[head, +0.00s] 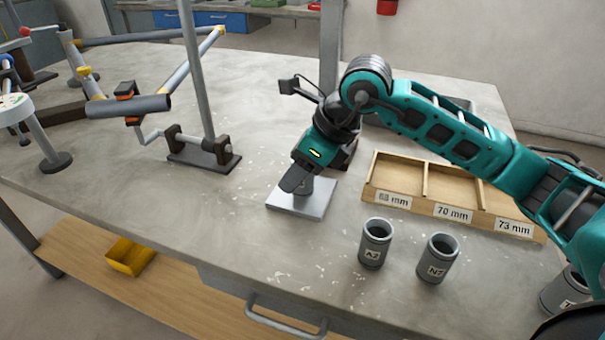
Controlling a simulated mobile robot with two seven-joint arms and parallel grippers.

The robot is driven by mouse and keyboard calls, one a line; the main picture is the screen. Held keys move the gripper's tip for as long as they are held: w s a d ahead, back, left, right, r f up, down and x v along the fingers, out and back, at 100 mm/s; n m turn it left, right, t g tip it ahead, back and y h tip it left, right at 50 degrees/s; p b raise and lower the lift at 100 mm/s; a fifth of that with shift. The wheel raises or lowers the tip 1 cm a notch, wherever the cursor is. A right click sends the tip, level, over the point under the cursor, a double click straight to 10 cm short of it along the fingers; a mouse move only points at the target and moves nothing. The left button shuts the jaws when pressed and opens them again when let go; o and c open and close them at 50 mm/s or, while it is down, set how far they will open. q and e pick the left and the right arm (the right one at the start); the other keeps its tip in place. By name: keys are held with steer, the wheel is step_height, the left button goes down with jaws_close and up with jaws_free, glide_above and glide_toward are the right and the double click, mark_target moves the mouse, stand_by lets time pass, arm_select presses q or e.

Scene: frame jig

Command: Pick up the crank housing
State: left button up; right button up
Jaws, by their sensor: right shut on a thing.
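Two grey open-topped cylindrical crank housings stand upright near the table's front, a left one (374,243) and a right one (437,258), each with a white label. A third (563,292) is partly cut off by my arm at the right. My right gripper (295,182) points down over a square metal plate (300,204) and is shut on a grey piece that its fingers mostly hide. The piece seems to be a crank housing, low over or on the plate; I cannot tell whether they touch. My left gripper is out of view.
A wooden tray (425,205) has compartments marked about 68, 70 and 73 mm. The frame jig (200,155) with tubes stands at the left and its upright rises behind. A yellow bin (130,257) is on the lower shelf. The front left of the table is clear.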

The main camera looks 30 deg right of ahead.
steer(key=c, duration=0.6)
steer(key=shift+r, duration=0.15)
